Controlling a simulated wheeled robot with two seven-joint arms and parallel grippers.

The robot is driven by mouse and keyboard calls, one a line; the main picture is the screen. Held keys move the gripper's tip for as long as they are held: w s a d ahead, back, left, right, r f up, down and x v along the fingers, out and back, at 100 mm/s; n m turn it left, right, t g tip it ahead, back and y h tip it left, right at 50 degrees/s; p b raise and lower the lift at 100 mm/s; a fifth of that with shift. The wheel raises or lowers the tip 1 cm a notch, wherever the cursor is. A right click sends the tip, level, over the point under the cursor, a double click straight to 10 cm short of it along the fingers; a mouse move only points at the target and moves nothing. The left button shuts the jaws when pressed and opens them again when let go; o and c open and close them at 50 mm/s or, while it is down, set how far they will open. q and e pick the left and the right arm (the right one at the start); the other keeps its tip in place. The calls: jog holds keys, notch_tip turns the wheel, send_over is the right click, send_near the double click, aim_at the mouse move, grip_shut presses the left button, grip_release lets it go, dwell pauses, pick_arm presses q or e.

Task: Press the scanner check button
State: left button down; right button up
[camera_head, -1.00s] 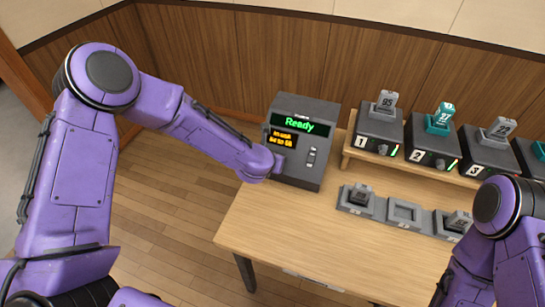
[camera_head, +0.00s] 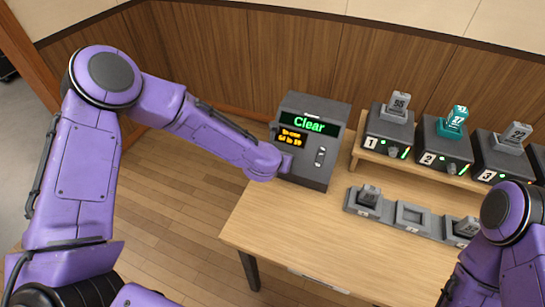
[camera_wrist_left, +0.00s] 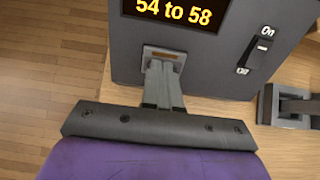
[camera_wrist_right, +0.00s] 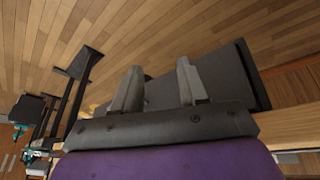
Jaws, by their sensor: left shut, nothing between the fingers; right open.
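The scanner (camera_head: 310,165) is a dark grey box at the back left of the table. Its green display (camera_head: 309,124) reads "Clear", and a small amber display below it shows "54 to 58" in the left wrist view (camera_wrist_left: 172,11). The check button (camera_wrist_left: 164,54) appears as a small framed plate low on the scanner's front. My left gripper (camera_wrist_left: 161,66) is shut and empty, with its fingertips at this plate, seemingly touching it and partly covering it. In the head view my left wrist hides the button. My right gripper (camera_wrist_right: 156,72) is open and empty, away from the scanner.
An On/Off switch (camera_wrist_left: 256,49) sits right of the button. Numbered dark units (camera_head: 387,133) with tagged blocks stand on a raised shelf to the right. A grey tray (camera_head: 412,217) with a vacant middle slot lies in front. The table's front left (camera_head: 280,225) is clear.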

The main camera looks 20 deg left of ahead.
pick_arm(q)
jog(key=b+v, duration=0.1)
jog(key=v, duration=1.2)
jog(key=shift+d+r, duration=0.15)
pick_arm(e)
jog(key=shift+s+a, duration=0.15)
jog(key=shift+s, duration=0.1)
pick_arm(q)
jog(key=shift+w, duration=0.25)
pick_arm(e)
jog(key=shift+f, duration=0.1)
